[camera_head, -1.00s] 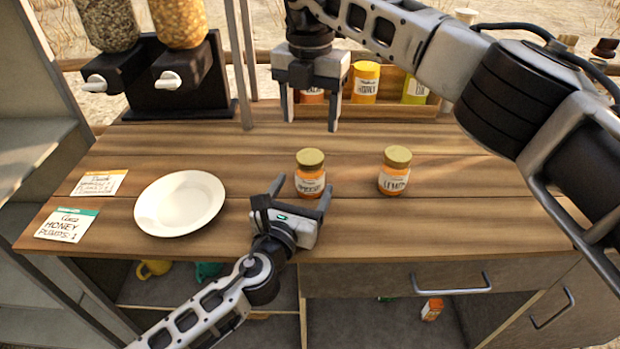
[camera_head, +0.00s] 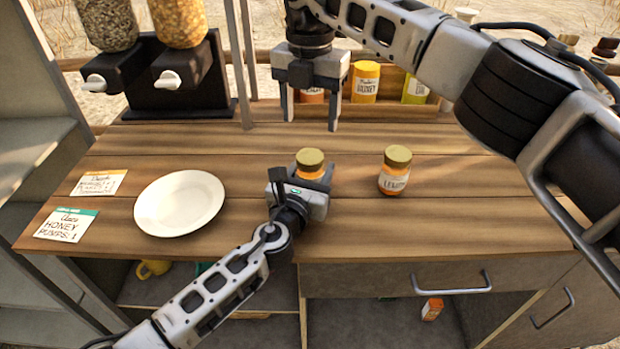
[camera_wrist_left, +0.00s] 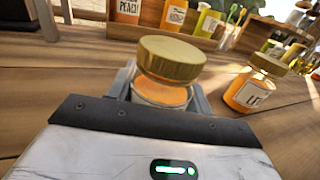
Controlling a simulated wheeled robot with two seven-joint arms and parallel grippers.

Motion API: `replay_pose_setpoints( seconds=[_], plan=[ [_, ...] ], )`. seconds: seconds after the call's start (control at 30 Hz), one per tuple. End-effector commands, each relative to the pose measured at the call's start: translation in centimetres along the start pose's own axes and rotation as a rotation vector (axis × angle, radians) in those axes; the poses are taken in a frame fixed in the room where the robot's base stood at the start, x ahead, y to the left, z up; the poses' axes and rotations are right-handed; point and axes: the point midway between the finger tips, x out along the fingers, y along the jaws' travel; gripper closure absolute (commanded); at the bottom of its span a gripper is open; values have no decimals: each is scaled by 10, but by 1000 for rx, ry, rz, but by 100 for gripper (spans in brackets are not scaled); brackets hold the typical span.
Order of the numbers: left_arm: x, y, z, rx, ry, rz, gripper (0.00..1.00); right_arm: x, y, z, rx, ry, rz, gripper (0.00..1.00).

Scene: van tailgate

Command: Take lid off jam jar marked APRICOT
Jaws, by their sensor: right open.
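The apricot jam jar (camera_head: 310,163) stands on the counter with its gold lid on. Its label is hidden now behind my left gripper (camera_head: 303,178), which is at the jar's near side with its fingers around the body, below the lid. The fingers look open, and I cannot see clear contact. In the left wrist view, the jar's gold lid (camera_wrist_left: 170,58) and orange body (camera_wrist_left: 162,92) show between the fingers. My right gripper (camera_head: 310,122) is open and empty, pointing down above the back of the counter, behind the jar.
A second gold-lidded jar marked LEMON (camera_head: 396,172) stands to the right. A white plate (camera_head: 180,203) and two cards (camera_head: 67,225) lie at the left. A rack with several jars, including a honey one (camera_head: 365,83), is at the back, with dispensers (camera_head: 160,75) at the back left.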

Motion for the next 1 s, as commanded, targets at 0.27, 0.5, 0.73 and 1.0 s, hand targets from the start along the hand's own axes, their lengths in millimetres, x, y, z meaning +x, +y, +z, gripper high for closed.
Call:
replay_pose_setpoints(
  seconds=[0.27, 0.5, 0.73, 1.0],
  plan=[
    [0, 0, -1, 0, 1, 0, 100, 0, 1, 0, 145, 1, 1, 36],
    [0, 0, -1, 0, 1, 0, 100, 0, 1, -1, 693, 1, 1, 36],
    [0, 0, -1, 0, 2, 0, 100, 0, 1, -1, 1230, 2, 0, 36],
    [0, 0, -1, 0, 2, 0, 100, 1, 0, 0, 1545, 0, -1, 36]
  ],
)
